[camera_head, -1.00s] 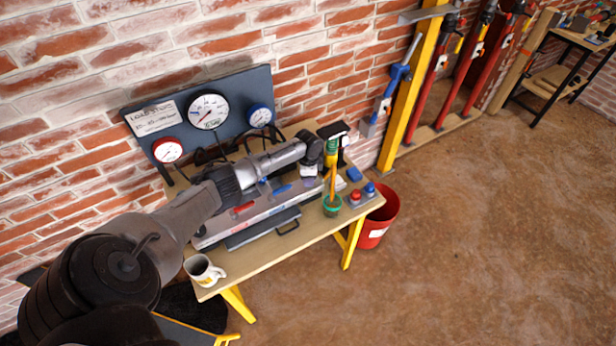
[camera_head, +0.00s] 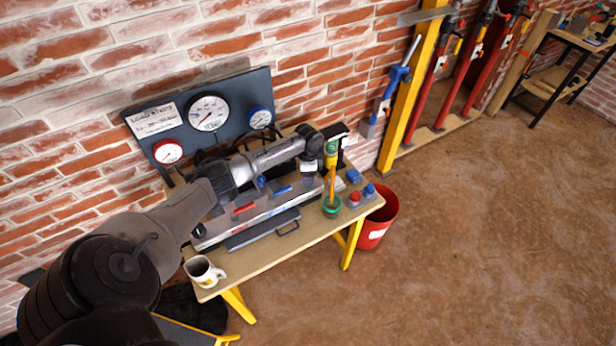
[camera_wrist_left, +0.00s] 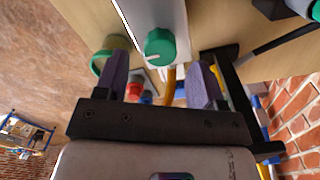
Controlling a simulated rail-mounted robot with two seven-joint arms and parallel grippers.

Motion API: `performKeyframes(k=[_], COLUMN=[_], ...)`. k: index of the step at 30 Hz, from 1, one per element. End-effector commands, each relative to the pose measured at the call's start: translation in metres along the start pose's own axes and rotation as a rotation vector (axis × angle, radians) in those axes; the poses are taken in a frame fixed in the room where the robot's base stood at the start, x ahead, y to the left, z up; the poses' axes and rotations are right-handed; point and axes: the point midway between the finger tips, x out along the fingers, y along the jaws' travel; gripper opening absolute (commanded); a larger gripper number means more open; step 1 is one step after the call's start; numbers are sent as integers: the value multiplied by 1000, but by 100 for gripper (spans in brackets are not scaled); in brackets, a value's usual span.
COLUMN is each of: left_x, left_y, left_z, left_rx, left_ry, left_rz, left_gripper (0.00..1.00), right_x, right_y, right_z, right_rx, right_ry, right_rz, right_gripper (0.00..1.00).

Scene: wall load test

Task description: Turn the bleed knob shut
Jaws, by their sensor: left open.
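The bleed knob (camera_wrist_left: 160,46) is a round green knob with a pale line on its face. It is on a light grey metal body (camera_wrist_left: 158,12) in the left wrist view. My left gripper (camera_wrist_left: 158,66) is open, with its two purple-grey pads on either side of the knob in the picture. I cannot tell whether the pads touch the knob or stop short of it. In the head view my left arm reaches over the workbench (camera_head: 262,262), and its wrist end is near the green cup. I cannot make out the knob there. My right gripper is not in view.
A green cup (camera_head: 332,208) with a yellow-orange stick stands near the bench's front edge. Red and blue buttons (camera_head: 361,195) lie to its right, and a mug (camera_head: 203,271) stands at the left. A gauge panel (camera_head: 236,98) is behind. A red bucket (camera_head: 383,220) stands beside the bench.

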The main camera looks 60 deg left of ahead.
Motion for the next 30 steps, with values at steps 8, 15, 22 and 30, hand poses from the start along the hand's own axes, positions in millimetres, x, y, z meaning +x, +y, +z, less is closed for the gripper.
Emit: performKeyframes(k=[8, 15, 22, 30], left_x=[-58, -92, -106, -107], left_y=[0, 0, 0, 0], left_z=[0, 0, 0, 0], left_rx=[2, 1, 0, 0], left_ry=[2, 2, 1, 1], left_rz=[-3, -1, 0, 0], left_gripper=[63, 63, 63, 63], right_x=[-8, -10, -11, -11], right_y=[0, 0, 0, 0], right_z=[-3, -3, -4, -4], right_rx=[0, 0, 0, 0], right_ry=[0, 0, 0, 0], right_rz=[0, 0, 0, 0], right_gripper=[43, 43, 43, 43])
